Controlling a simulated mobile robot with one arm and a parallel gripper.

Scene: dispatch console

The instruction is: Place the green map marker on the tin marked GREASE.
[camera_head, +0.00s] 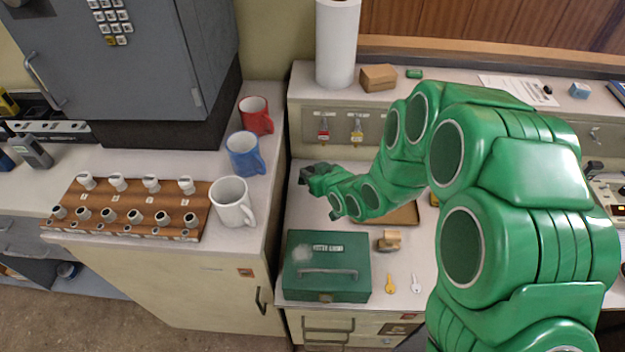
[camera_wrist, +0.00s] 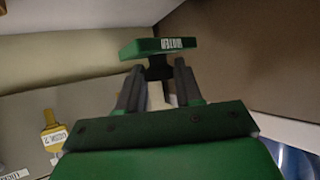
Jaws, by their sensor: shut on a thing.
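My gripper (camera_head: 307,175) is in front of the pale panel below the raised shelf, above the counter. In the wrist view my gripper (camera_wrist: 160,84) is shut on a flat green piece with a dark stem, which I take for the green map marker (camera_wrist: 158,47). It has a white label that I cannot read for sure. The marker lies across the fingertips, its dark stem between them. I cannot make it out in the head view. I see no tin with a readable GREASE mark in either view.
A green cash box (camera_head: 327,268) stands on the counter below my gripper, with a wooden piece (camera_head: 389,240) and keys (camera_head: 391,284) to its right. Tagged keys (camera_head: 323,128) hang on the panel. A paper roll (camera_head: 337,45) and another small green block (camera_head: 414,74) are on the shelf. A white mug (camera_head: 230,203) stands left.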

